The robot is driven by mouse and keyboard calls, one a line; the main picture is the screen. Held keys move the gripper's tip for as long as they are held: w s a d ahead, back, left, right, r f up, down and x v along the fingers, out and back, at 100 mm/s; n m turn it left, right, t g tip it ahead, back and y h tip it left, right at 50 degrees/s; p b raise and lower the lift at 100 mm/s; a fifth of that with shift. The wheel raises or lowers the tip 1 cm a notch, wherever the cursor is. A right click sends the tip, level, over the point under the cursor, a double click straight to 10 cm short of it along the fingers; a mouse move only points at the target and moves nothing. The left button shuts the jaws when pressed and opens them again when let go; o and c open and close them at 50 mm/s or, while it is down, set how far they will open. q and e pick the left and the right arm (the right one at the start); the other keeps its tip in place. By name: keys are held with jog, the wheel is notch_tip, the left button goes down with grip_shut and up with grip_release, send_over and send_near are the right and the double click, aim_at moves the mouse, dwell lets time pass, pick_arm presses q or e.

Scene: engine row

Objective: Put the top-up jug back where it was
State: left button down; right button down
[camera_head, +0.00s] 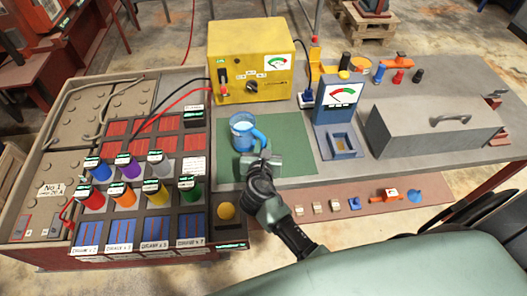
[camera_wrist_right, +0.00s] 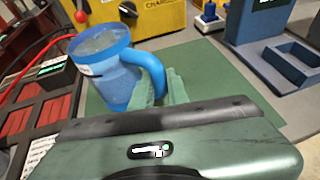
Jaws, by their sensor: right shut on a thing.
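The top-up jug (camera_head: 241,131) is blue and translucent, with a loop handle on its right side. It stands upright over the green mat (camera_head: 288,146), in front of the yellow charger; I cannot tell whether its base touches the mat. My right gripper (camera_head: 259,163) is shut on the jug's handle. In the right wrist view the jug (camera_wrist_right: 106,66) fills the upper left, with the gripper's fingers (camera_wrist_right: 163,88) at its handle. The fingertips are partly hidden by the handle and the gripper body. My left gripper is not in view.
The yellow charger (camera_head: 250,62) stands behind the mat, with red and black cables running left. A blue gauge stand (camera_head: 338,105) is to the right, then a grey lidded box (camera_head: 435,122). Several coloured cylinders and battery cells fill the tray at left. The mat's right part is clear.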

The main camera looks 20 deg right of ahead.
jog(key=shift+f, duration=1.55)
jog(key=shift+f, duration=0.1)
jog(key=c, duration=1.4)
grip_release()
jog(key=shift+f, duration=0.1)
jog(key=shift+r, duration=0.2)
jog(key=shift+s+a, duration=0.2)
jog(key=shift+s, duration=0.15)
jog(key=b+v, duration=0.1)
jog(key=v, duration=1)
jog(key=shift+s+r, duration=0.1)
jog(key=shift+r, duration=0.1)
